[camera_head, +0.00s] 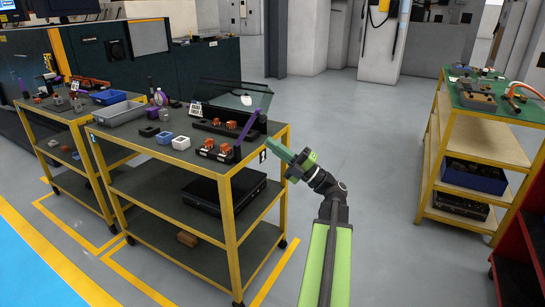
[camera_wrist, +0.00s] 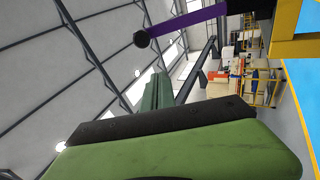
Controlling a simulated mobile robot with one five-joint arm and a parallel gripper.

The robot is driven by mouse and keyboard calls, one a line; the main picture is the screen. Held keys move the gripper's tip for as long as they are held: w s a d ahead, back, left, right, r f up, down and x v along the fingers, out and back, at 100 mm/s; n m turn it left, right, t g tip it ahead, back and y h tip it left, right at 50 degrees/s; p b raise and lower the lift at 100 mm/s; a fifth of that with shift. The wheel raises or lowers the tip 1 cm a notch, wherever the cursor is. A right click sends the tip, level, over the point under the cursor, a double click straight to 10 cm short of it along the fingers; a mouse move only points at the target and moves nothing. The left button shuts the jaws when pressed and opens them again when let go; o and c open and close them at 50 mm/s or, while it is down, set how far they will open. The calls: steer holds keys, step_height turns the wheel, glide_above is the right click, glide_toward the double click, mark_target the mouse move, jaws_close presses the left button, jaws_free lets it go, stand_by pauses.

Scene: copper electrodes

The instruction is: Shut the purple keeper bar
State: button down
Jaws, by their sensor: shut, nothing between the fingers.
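The purple keeper bar (camera_head: 247,126) stands raised at a steep slant at the right end of the cart top, rising from beside a black electrode rack (camera_head: 222,156). In the wrist view the purple bar (camera_wrist: 196,20) crosses the top, with a dark round knob at its left end. Orange copper electrodes (camera_head: 225,149) sit in the rack. My green gripper (camera_head: 271,143) is shut and empty, just off the cart's right edge, to the right of and below the bar. In the wrist view the gripper (camera_wrist: 157,80) points away below the bar, with a visible gap between them.
A clear panel (camera_head: 233,95) stands tilted behind the racks. Another yellow cart (camera_head: 478,155) stands at right. The floor between the carts is free.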

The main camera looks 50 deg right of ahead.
steer(key=s+d+f+m+t+h+b, duration=0.1)
steer(key=s+d+f+m+h+b, duration=0.1)
steer(key=s+d+f+h, duration=0.4)
steer(key=y+p, duration=0.2)
steer(key=p, duration=0.5)
glide_toward(266, 119)
steer(key=x, duration=0.5)
steer(key=shift+w, duration=0.2)
steer(key=shift+w+a+r+p, duration=0.1)
steer(key=shift+w+r+p, duration=0.1)
steer(key=shift+w, duration=0.1)
steer(key=shift+w+a+r+p, duration=0.1)
steer(key=shift+w+p, duration=0.1)
steer(key=shift+w, duration=0.15)
steer(key=shift+f, duration=0.1)
